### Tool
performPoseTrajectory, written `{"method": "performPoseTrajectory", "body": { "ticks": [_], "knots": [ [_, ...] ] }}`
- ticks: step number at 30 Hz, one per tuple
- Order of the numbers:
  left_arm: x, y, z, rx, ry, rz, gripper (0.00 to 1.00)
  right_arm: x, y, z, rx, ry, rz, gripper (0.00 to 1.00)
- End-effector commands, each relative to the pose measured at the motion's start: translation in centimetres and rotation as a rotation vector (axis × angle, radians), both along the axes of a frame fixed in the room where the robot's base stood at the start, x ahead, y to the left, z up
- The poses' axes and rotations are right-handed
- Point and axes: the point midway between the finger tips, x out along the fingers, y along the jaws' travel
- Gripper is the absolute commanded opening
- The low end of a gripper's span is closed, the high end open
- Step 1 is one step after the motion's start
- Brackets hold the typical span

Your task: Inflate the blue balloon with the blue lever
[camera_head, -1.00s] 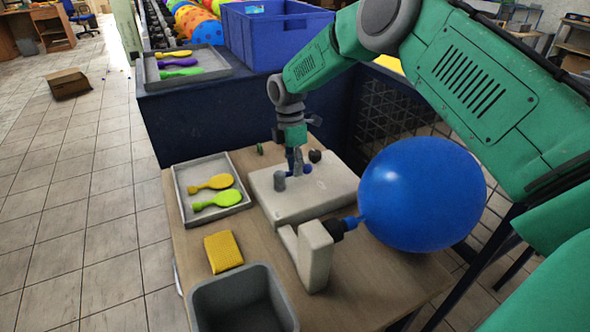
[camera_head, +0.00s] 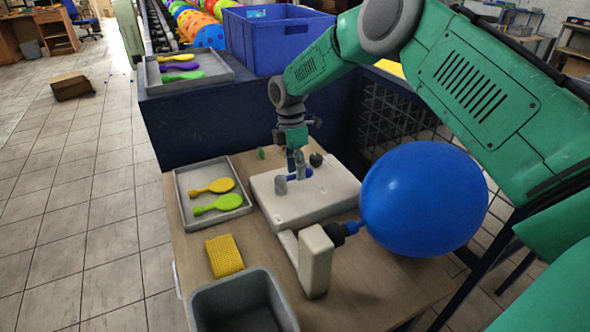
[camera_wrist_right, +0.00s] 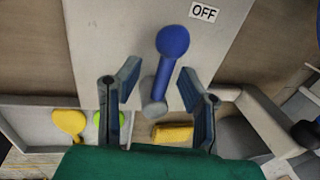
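The blue balloon (camera_head: 424,200) is large and round, with its neck on the dark nozzle (camera_head: 338,233) of a white stand at the table's right side. The blue lever (camera_head: 302,174) is on the white base plate (camera_head: 325,198); in the right wrist view its round knob (camera_wrist_right: 172,41) lies near an "OFF" label (camera_wrist_right: 204,12). My right gripper (camera_head: 296,172) is low over the plate at the lever. In the right wrist view its fingers (camera_wrist_right: 158,90) are apart, one on each side of the lever shaft, with gaps visible. My left gripper is out of view.
A grey tray (camera_head: 184,210) with yellow and green balloons lies left of the plate. A yellow sponge (camera_head: 224,256) and a grey bin (camera_head: 204,300) are at the front. A blue crate (camera_head: 277,42) and another balloon tray (camera_head: 212,81) stand behind on a dark unit.

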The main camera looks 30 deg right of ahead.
Motion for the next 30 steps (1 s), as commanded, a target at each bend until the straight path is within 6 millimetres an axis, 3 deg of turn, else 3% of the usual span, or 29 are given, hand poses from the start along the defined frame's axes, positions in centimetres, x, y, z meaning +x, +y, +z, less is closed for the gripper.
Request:
{"method": "performPoseTrajectory", "body": {
  "ticks": [12, 18, 30],
  "knots": [
    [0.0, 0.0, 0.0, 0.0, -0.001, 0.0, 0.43, 1.7, -0.2, 7.7, 0.001, -0.005, 0.001, 0.34],
    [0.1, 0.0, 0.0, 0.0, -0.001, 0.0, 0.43, 2.4, -0.4, 10.5, 0.0, -0.005, 0.0, 0.34],
    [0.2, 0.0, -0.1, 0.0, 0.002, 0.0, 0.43, 2.5, -0.4, 11.5, 0.001, -0.003, 0.001, 0.34]
  ]
}}
